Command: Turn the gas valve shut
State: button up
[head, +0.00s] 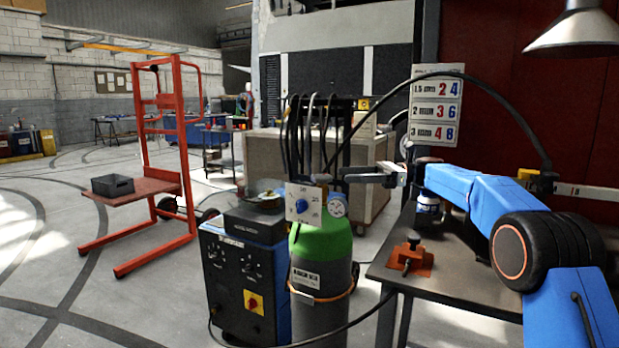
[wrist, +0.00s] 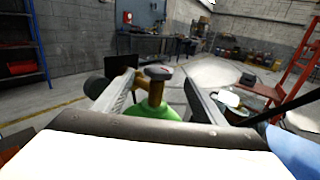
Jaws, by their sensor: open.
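The gas cylinder (head: 323,247) has a green shoulder and a dark grey body and stands upright left of the workbench. Its valve shows in the wrist view as a dark round knob (wrist: 159,72) on a brass stem above the green shoulder (wrist: 153,112). My gripper (head: 346,179) reaches in from the right at the height of the cylinder's top. In the wrist view my gripper (wrist: 160,80) is open, with the knob between its two fingers in the picture; I cannot tell whether either finger touches it. In the head view the valve is small and partly hidden.
A white panel with a blue knob (head: 302,206) and a round gauge (head: 337,205) sit before the cylinder top. A dark welding machine (head: 247,275) stands left of it. Black cables hang behind.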

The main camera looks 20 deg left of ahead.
aim_at(322, 180)
jog(key=x, duration=1.3)
jog(key=c, duration=1.1)
